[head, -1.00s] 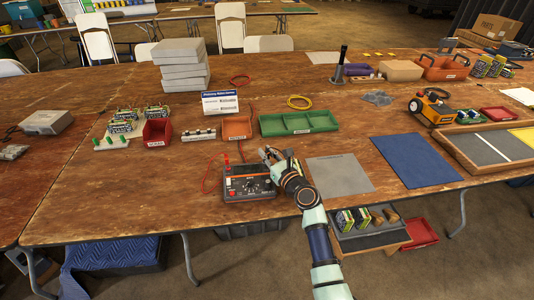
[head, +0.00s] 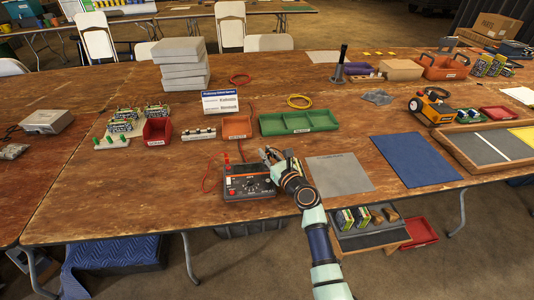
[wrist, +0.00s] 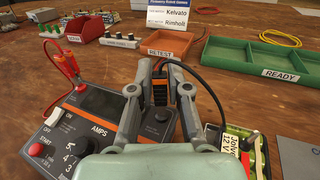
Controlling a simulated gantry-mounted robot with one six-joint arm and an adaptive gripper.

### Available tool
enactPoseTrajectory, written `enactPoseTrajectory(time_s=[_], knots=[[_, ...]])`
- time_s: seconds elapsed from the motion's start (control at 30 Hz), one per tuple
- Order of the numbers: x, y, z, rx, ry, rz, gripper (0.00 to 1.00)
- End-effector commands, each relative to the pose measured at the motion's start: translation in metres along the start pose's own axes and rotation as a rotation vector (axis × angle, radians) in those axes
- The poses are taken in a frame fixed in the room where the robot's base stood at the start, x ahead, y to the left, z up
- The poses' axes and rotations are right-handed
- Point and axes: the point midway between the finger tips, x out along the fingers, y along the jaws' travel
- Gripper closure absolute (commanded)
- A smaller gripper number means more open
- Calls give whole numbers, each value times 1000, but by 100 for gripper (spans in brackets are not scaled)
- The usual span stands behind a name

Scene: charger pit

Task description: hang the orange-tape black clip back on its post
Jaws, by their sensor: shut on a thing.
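My gripper (wrist: 162,72) is shut on the black clip (wrist: 160,94), which shows dark with orange bands between the fingers in the wrist view. A black cable (wrist: 213,84) arcs from it to the right and down. The orange and black charger (head: 248,183) stands beside my gripper (head: 270,155) in the head view, and its dial panel also fills the lower left of the wrist view (wrist: 100,103). The post for the black clip is not clearly visible; my fingers and the clip cover that area. In the head view the clip is too small to tell.
Red clips (wrist: 62,58) with a red cable sit at the charger's back left. A battery pack (wrist: 238,143) is close at my gripper's right. The orange RETEST bin (head: 236,127) and green READY tray (head: 300,123) stand behind. A grey mat (head: 340,174) lies clear at right.

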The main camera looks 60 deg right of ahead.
Motion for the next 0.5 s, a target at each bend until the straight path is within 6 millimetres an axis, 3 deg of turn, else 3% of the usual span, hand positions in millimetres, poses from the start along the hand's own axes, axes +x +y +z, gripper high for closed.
enactPoseTrajectory(time_s=[0.23,0.27,0.3,0.4,0.5], knots=[[0,0,0,0,0,0,100],[0,0,0,0,0,0,80],[0,0,0,0,0,0,74],[0,0,0,0,0,0,57],[0,0,0,0,0,0,54]])
